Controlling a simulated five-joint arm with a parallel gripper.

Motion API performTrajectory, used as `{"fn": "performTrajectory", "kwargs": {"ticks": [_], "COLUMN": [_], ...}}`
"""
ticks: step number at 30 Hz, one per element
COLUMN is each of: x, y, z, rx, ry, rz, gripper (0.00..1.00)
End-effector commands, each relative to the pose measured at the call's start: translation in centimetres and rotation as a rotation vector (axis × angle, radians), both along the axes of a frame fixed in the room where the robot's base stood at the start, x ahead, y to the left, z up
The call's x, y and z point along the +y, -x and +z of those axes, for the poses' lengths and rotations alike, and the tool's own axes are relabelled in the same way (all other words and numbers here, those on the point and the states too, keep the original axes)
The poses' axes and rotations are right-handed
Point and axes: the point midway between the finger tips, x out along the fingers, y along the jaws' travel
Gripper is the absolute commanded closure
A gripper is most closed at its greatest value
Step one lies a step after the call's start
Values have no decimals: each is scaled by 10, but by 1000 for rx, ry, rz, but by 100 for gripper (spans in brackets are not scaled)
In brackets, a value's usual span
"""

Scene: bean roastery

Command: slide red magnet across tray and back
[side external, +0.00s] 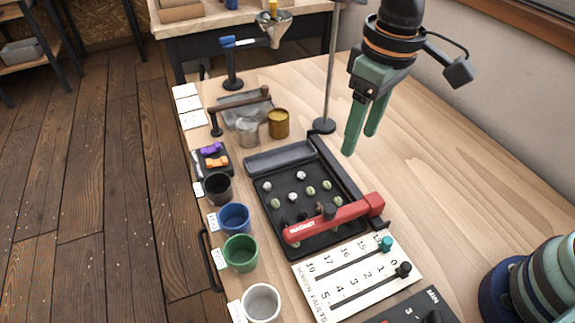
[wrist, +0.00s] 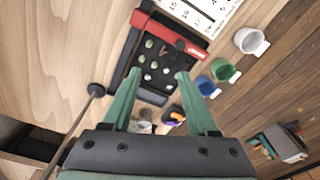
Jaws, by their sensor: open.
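The red magnet (side external: 333,219) is a long bar with a dark knob, lying across the near end of the black tray (side external: 266,187). In the wrist view the red magnet (wrist: 170,34) crosses the tray's far end. Several pale and greenish beans (side external: 310,190) lie on the tray floor, and a few dark ones sit close to the bar. My gripper (side external: 358,145) has green fingers, open and empty, hanging above the table beyond the tray and well apart from the magnet. In the wrist view my gripper (wrist: 152,88) has its fingers spread, with part of the tray showing between them.
Black, blue (side external: 234,218), green (side external: 241,252) and white cups line the left table edge. A metal stand (side external: 325,124) rises behind the tray, near a brass cup (side external: 278,123). A slider board (side external: 350,275) lies in front.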

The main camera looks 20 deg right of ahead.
Motion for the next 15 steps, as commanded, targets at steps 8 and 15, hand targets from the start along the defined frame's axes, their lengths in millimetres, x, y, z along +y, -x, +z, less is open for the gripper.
{"fn": "performTrajectory", "kwargs": {"ticks": [8, 15], "x": [39, 39], "y": [12, 14], "z": [-21, -48], "rx": [62, 66], "ry": [44, 47], "rz": [70, 70], "gripper": [41, 41]}}
